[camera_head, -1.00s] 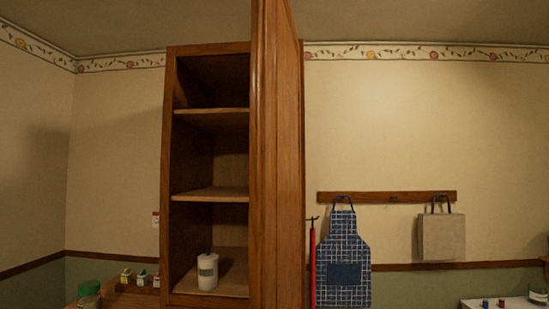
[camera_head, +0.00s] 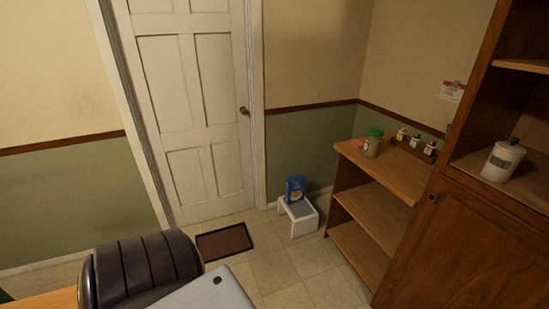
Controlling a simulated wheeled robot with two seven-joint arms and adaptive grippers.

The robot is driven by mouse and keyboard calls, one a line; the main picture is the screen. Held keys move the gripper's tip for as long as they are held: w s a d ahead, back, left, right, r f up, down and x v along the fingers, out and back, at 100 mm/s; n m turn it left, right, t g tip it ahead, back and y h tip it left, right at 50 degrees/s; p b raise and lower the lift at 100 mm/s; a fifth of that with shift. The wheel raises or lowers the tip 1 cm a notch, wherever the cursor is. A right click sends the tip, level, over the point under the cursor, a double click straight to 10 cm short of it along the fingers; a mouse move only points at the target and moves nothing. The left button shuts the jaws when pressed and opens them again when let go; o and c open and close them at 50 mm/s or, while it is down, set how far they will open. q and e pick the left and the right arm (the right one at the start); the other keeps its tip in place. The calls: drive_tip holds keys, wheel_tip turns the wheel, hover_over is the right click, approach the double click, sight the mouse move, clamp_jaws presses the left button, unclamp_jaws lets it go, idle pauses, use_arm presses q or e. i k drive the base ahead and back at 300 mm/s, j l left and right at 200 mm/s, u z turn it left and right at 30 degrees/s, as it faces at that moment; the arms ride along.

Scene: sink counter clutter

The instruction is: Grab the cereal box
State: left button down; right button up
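A small blue box (camera_head: 295,189) with an orange and white patch on its front stands upright on a low white step stool (camera_head: 302,222). It looks like the cereal box, but its label is too small to read. The stool is on the floor in the far corner, to the right of the door. Neither of my grippers shows in the head view.
A white door (camera_head: 190,105) and dark doormat (camera_head: 224,242) are left of the stool. A wooden shelf unit (camera_head: 385,172) and tall cabinet (camera_head: 455,240) stand right. A dark ribbed object (camera_head: 145,268) blocks the lower left. Tiled floor (camera_head: 275,270) before the stool is clear.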

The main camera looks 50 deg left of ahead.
sight(294, 185)
drive_tip(key=u, duration=1.5)
drive_tip(key=i, duration=0.1)
